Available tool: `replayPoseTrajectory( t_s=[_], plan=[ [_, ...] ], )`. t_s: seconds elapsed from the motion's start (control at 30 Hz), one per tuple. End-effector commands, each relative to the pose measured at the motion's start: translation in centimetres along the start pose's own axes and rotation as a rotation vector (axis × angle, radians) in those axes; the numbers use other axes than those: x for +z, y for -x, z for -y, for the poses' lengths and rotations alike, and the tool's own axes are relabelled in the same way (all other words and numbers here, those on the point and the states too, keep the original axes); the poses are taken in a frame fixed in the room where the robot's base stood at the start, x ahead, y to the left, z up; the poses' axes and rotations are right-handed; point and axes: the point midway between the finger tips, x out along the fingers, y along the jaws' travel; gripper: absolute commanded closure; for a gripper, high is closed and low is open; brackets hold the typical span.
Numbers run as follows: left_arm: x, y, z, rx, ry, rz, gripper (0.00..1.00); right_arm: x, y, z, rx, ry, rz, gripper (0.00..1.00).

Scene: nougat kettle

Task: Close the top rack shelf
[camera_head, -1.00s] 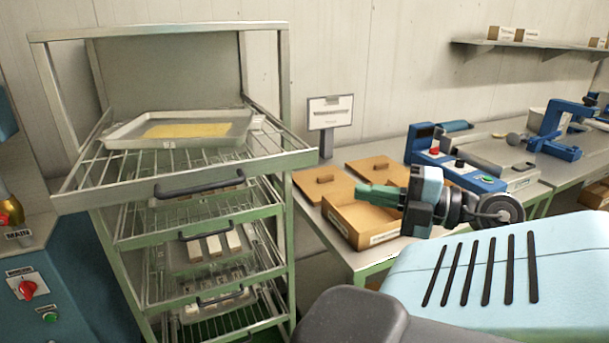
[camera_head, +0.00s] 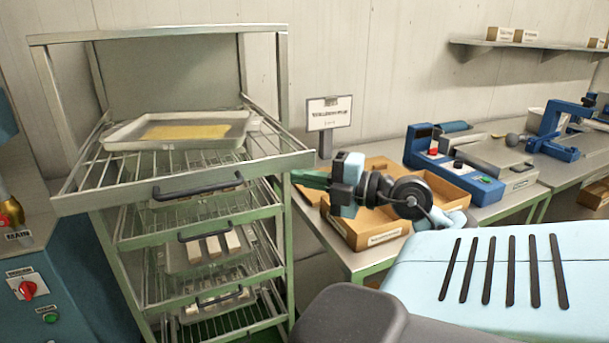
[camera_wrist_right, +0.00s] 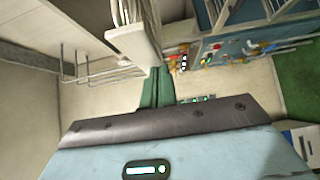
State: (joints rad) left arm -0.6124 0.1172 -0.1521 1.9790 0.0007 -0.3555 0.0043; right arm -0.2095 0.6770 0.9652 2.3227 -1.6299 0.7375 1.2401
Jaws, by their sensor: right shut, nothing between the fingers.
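The rack's top shelf (camera_head: 265,163) is a wire shelf pulled out toward me, its front edge sticking out past the frame. Its dark handle (camera_head: 198,188) is on the front. My right gripper (camera_head: 297,177) is just right of the shelf's front right corner, its green fingers pointing left at it. The fingers are shut and empty; whether they touch the shelf I cannot tell. In the right wrist view the shut fingers (camera_wrist_right: 156,88) point toward a pale panel with wires, which looks like part of the rack. My left gripper is not in view.
A pale tray (camera_head: 118,144) with a yellow slab lies on the top shelf. Lower shelves with handles (camera_head: 205,231) sit beneath. Behind my right arm, a table carries cardboard boxes (camera_head: 372,238), a small sign (camera_head: 329,114) and blue machines (camera_head: 455,175). A blue cabinet (camera_head: 80,290) stands at left.

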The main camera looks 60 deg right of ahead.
Motion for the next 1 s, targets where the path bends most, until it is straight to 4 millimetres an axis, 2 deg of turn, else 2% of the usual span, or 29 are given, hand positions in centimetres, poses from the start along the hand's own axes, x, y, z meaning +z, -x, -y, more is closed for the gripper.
replayPoseTrajectory(
  t_s=[0.67, 0.87, 1.0],
  plan=[
    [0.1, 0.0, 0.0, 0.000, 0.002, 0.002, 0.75, 1.1, -1.1, 0.0, 0.000, 0.000, -0.001, 1.00],
    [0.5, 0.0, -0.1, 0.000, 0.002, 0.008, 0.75, 3.0, -3.0, 0.0, 0.000, 0.001, 0.000, 1.00],
    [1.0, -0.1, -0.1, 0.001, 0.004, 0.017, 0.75, 5.2, -5.2, 0.0, -0.001, 0.002, 0.001, 1.00]
  ],
)
